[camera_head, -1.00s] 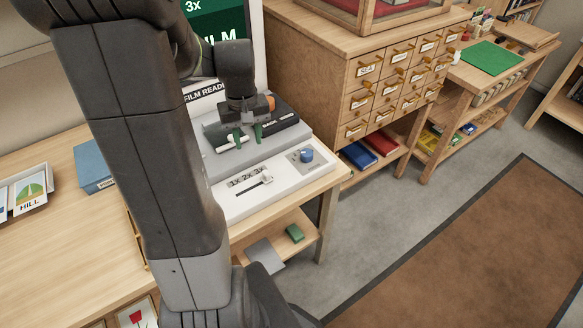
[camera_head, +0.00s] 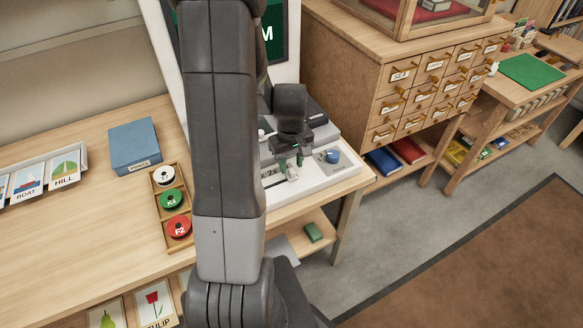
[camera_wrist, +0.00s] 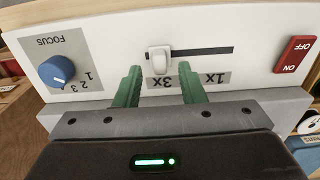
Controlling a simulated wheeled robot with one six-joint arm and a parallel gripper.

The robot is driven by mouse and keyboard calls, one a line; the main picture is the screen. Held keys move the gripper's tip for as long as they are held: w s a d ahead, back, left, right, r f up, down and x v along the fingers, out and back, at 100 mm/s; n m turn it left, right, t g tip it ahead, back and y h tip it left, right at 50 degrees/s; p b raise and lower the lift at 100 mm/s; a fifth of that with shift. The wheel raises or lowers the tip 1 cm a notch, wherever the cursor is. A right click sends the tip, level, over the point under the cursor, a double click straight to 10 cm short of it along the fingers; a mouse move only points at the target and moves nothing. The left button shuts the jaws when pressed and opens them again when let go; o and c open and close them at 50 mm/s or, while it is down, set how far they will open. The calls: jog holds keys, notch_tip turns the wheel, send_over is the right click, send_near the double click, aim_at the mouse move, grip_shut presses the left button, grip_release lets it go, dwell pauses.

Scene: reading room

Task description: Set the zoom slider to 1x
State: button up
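The film reader's white control panel (camera_head: 310,180) is on the desk, partly behind my arm. In the wrist view, the pale zoom slider knob (camera_wrist: 159,59) sits near the left end of its dark slot (camera_wrist: 205,51), by the 3x label (camera_wrist: 165,82). The 1x label (camera_wrist: 216,78) is at the right; the space between labels is partly hidden by a finger. My gripper (camera_wrist: 160,68) is open, its green fingers on either side of the knob, with gaps visible. The head view also shows my gripper (camera_head: 291,162) low at the knob (camera_head: 292,174).
A blue focus knob (camera_wrist: 57,70) is left of the slider and a red on/off switch (camera_wrist: 295,54) right of it in the wrist view. A blue box (camera_head: 134,147) and a tray of reels (camera_head: 157,206) stand on the desk. The reader's screen (camera_head: 278,35) is mostly hidden.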

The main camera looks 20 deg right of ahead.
aim_at(291, 174)
jog(key=shift+f, duration=1.4)
grip_shut()
